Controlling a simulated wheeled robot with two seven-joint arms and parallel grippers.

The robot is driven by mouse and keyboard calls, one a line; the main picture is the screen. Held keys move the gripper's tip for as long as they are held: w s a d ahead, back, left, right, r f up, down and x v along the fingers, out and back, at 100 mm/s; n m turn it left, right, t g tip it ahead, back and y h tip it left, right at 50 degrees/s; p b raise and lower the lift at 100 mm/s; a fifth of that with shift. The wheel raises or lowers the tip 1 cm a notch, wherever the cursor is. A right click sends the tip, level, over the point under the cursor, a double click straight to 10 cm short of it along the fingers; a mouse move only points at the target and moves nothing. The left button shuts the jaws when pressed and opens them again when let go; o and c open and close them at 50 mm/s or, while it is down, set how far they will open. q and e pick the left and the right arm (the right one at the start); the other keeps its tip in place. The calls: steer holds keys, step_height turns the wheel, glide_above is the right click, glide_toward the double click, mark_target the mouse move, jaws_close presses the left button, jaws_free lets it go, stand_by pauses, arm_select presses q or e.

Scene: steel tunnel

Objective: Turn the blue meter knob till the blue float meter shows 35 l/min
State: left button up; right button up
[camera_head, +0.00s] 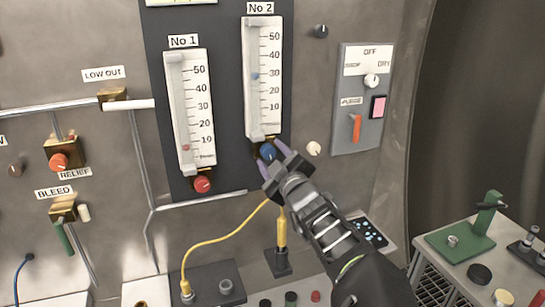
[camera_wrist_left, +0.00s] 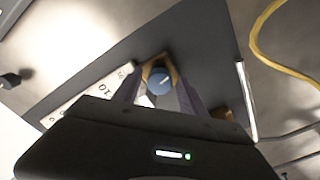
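The blue meter knob (camera_head: 267,151) sits on a brass block under the No 2 float meter (camera_head: 263,75). The blue float (camera_head: 255,76) stands a little below the 30 mark. My left gripper (camera_head: 274,157) reaches up from the lower right, its fingers around the knob. In the left wrist view the knob (camera_wrist_left: 159,81) shows with a pale pointer line, between the two purple fingers (camera_wrist_left: 160,88). The fingers look apart from it, with a gap on each side. Part of the scale shows beside it. My right gripper is not in view.
The No 1 meter (camera_head: 191,112) with a red knob (camera_head: 202,184) stands left of it. A pale knob (camera_head: 313,148) sits close right of my gripper. A switch panel (camera_head: 362,98) is further right. A yellow cable (camera_head: 222,238) runs below.

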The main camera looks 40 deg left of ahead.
arm_select(q)
jaws_close()
steer(key=shift+m, duration=0.8)
steer(key=shift+o, duration=1)
jaws_free()
steer(key=v, duration=0.7)
steer(key=shift+s+d, duration=0.25)
steer(key=shift+d, duration=0.1)
